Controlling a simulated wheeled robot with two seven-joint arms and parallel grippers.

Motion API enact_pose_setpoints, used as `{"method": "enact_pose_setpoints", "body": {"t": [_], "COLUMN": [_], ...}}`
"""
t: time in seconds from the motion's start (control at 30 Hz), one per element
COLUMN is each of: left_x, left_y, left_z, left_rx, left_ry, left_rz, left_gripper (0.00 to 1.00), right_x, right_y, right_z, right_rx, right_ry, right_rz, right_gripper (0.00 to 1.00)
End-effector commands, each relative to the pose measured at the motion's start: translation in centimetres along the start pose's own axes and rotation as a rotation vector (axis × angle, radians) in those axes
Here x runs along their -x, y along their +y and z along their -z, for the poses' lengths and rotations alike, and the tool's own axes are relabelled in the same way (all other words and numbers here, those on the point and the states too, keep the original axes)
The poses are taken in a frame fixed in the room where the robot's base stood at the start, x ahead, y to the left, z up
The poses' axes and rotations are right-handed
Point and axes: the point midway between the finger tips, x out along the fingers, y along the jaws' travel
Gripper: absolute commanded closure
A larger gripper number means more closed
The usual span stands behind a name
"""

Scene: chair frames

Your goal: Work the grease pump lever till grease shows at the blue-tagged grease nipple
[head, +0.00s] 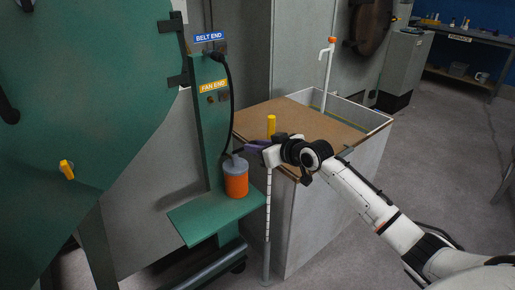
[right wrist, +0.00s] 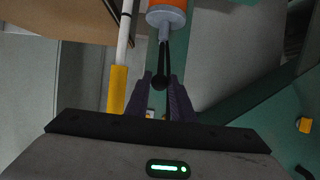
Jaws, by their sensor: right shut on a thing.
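The grease pump (head: 236,181), an orange cylinder with a grey cap, stands on a green shelf (head: 222,214). In the right wrist view, its orange body (right wrist: 168,3) is at the top edge, and the black lever (right wrist: 160,77) extends toward my fingers. My right gripper (head: 247,147) is beside and above the pump, its purple fingers shut on the lever end; they also show in the right wrist view (right wrist: 163,92). The blue BELT END tag (head: 208,37) is on the green post. A black hose (head: 232,85) reaches up near it, hiding the nipple; grease cannot be made out. My left gripper is out of view.
A yellow FAN END tag (head: 213,86) is lower on the post, with small fittings below. A yellow-topped white pole (head: 268,205) stands close to my right gripper. A brown-topped cabinet (head: 300,122) is behind my right arm. Open floor lies at right.

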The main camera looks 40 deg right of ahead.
Motion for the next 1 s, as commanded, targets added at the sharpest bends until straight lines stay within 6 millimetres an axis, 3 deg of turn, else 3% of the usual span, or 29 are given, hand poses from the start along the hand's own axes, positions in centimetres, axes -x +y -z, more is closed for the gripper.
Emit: {"method": "enact_pose_setpoints", "body": {"t": [0.43,1.0], "left_x": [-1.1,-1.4], "left_y": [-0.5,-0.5], "left_z": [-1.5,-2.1], "left_rx": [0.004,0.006], "left_ry": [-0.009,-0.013], "left_rz": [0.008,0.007], "left_gripper": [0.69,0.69], "right_x": [0.5,0.5], "right_y": [0.0,0.0], "right_z": [-5.3,-7.0], "right_rx": [0.001,0.001], "right_ry": [-0.005,-0.007], "right_rz": [0.001,0.001], "right_gripper": [0.93,0.93]}}
